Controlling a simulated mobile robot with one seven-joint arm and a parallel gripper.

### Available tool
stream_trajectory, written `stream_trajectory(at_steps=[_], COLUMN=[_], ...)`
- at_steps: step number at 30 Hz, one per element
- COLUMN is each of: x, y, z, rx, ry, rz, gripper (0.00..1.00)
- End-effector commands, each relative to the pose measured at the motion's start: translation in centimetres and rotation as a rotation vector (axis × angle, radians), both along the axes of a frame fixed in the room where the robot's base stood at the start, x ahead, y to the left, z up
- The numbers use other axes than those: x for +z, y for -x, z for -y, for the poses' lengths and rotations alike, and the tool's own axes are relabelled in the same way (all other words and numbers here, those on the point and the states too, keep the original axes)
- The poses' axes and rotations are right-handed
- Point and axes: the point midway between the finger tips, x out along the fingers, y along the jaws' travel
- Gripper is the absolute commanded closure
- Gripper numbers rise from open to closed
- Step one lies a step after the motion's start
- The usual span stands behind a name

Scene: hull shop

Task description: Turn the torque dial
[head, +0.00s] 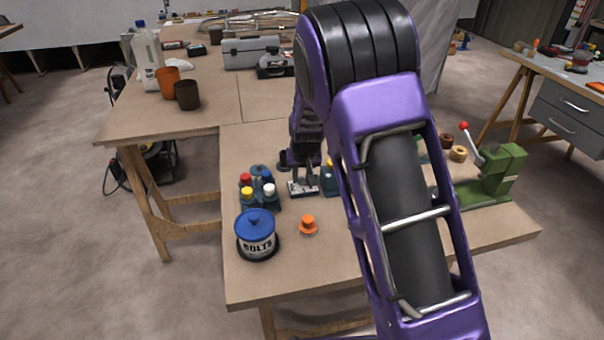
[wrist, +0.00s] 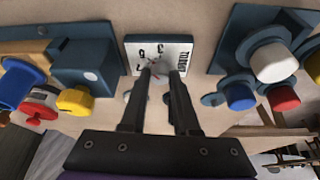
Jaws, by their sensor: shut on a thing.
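The torque dial is a small dark block with a white face plate (wrist: 172,52) that carries printed numbers and lettering. In the head view its white plate (head: 301,189) shows on the table below my gripper (head: 303,172). In the wrist view the two fingers of my gripper (wrist: 161,75) reach to the middle of the face and are shut on the dial's knob. The knob is mostly hidden between the fingertips. A small red mark shows beside the left fingertip. The lower part of the face is hidden behind the fingers.
Left of the dial stands a block with red, yellow, blue and white knobs (head: 246,193). A blue-lidded bolts tin (head: 257,236) and an orange knob (head: 308,225) are nearer the front. A green lever press (head: 492,178) stands right. My arm hides part of the table.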

Motion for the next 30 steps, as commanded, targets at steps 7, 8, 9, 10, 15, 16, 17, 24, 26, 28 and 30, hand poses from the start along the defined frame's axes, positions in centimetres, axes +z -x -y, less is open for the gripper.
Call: stream_trajectory(at_steps=[7, 8, 9, 10, 15, 16, 17, 24, 26, 28, 30], x=[0.41, 0.40, 0.38, 0.38, 0.30, 0.29, 0.25, 0.17, 0.13, 0.09, 0.09], y=[0.03, 0.03, 0.03, 0.03, -0.04, -0.03, -0.04, -0.12, -0.15, -0.12, -0.13], z=[-0.31, -0.35, -0.34, -0.39, -0.42, -0.48, -0.47, -0.54, -0.51, -0.55, -0.56], rx=[-0.184, -0.210, -0.245, -0.271, -0.415, -0.438, -0.461, -0.607, -0.634, -0.659, -0.677], ry=[0.004, 0.004, 0.004, 0.004, 0.004, 0.004, 0.003, 0.002, 0.001, 0.001, 0.001], rz=[-0.001, -0.001, 0.000, 0.001, 0.001, 0.002, 0.000, 0.001, 0.001, 0.000, 0.000], gripper=[1.00, 1.00, 1.00, 1.00, 1.00, 1.00, 1.00, 1.00, 1.00, 1.00, 1.00])
